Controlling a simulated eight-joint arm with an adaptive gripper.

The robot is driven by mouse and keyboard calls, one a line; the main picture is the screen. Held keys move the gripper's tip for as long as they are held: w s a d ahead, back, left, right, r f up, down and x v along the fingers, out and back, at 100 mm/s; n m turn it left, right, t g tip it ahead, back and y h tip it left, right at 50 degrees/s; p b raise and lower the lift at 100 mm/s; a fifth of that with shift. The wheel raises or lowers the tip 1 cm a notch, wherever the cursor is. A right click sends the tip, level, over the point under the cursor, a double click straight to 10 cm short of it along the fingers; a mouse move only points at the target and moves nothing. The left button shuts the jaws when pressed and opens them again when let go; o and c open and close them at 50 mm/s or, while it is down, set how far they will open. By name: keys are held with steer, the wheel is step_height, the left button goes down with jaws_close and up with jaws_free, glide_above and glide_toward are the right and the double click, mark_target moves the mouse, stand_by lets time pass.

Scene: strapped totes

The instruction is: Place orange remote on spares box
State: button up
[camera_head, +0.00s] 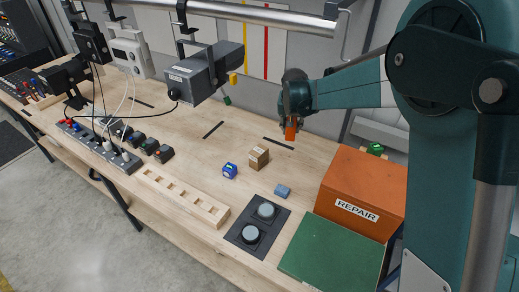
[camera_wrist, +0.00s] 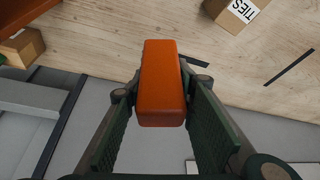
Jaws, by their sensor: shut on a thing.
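The orange remote (camera_head: 291,132) is an orange block held in my gripper (camera_head: 291,120), raised at the back of the bench. In the wrist view the remote (camera_wrist: 162,85) sits between the fingertips of my gripper (camera_wrist: 162,90), which is shut on it. No label reading "spares" is legible. An orange box (camera_head: 366,186) labelled REPAIR stands to the right of my gripper.
A small cardboard box (camera_head: 259,156) stands mid-bench; a box (camera_wrist: 236,12) in the wrist view reads TIES. A blue block (camera_head: 229,170), grey-blue block (camera_head: 283,191), dark panel with round knobs (camera_head: 257,226) and slotted wooden rail (camera_head: 182,195) lie nearby. A rail with hanging devices runs overhead.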

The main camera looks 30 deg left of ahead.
step_height(320, 180, up, 5)
steer(key=p, duration=0.1)
glide_above(259, 147)
steer(key=shift+w+n, duration=0.1)
steer(key=shift+n, duration=0.3)
steer(key=shift+f, duration=0.1)
steer(key=shift+f+p, duration=0.35)
steer(key=shift+f, duration=2.75)
steer(key=shift+f, duration=0.1)
steer(key=shift+f, duration=1.8)
steer(key=shift+f, duration=0.1)
steer(key=o, duration=0.5)
steer(key=shift+f, duration=0.1)
steer(key=o, duration=0.4)
